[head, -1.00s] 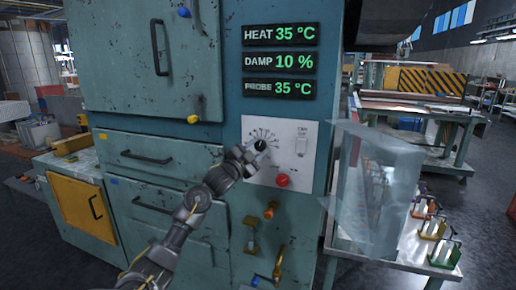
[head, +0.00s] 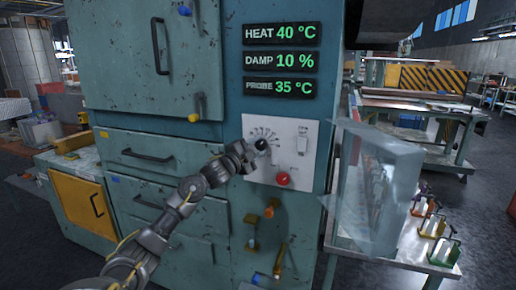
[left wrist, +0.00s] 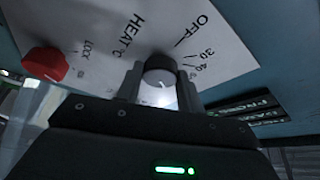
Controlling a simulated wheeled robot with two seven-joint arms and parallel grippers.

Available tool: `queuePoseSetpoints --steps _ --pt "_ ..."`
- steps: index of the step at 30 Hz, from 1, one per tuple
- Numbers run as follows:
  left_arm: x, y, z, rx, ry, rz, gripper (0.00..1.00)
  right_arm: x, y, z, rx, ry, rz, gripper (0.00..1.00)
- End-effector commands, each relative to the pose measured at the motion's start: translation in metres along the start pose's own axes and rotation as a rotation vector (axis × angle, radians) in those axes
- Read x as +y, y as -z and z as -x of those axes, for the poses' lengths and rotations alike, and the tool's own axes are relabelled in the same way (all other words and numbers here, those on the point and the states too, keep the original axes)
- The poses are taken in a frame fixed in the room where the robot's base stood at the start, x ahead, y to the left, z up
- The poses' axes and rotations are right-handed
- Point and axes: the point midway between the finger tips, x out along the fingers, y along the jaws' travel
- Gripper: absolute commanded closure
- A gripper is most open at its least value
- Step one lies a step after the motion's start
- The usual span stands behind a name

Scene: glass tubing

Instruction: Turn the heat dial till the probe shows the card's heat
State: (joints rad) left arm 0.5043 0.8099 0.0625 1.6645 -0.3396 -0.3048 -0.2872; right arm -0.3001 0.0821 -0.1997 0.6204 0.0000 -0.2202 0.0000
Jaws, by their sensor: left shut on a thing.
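The heat dial (left wrist: 160,76) is a dark round knob on the white panel (head: 292,136). My left gripper (head: 256,148) is shut on the dial, with one finger on each side of it in the left wrist view (left wrist: 158,84). Scale marks reading OFF, 30 and 40 show beside the dial in that view. The heat display (head: 282,33) reads 40 °C and the probe display (head: 280,88) reads 35 °C. The damp display (head: 280,61) reads 10 %. I cannot make out a heat card. My right gripper is not in view.
A red knob (head: 283,179) marked LOCK sits below the dial, and a switch (head: 302,143) is at its right. A clear glass-like box (head: 375,190) stands on the side table at the right. Handles and levers stick out from the cabinet's front below the panel.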

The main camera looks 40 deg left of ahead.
Motion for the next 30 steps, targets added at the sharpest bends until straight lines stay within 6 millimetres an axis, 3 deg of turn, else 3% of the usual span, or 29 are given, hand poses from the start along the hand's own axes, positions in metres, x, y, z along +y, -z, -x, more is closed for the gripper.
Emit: queuePoseSetpoints --steps 2,3,8,19,30 --pt "0.000 0.000 0.000 0.001 -0.001 0.001 0.85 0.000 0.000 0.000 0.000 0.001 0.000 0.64" --pt "0.000 0.000 0.000 0.001 0.000 0.001 0.60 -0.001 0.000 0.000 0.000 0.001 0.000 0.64" --pt "0.000 0.000 0.000 0.000 0.000 0.001 0.41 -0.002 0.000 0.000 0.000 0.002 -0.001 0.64" --pt "0.002 -0.001 0.007 -0.001 -0.001 0.000 0.41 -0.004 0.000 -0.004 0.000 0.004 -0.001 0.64" --pt "0.005 -0.002 0.075 -0.001 -0.003 -0.003 0.41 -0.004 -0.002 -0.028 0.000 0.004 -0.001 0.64"
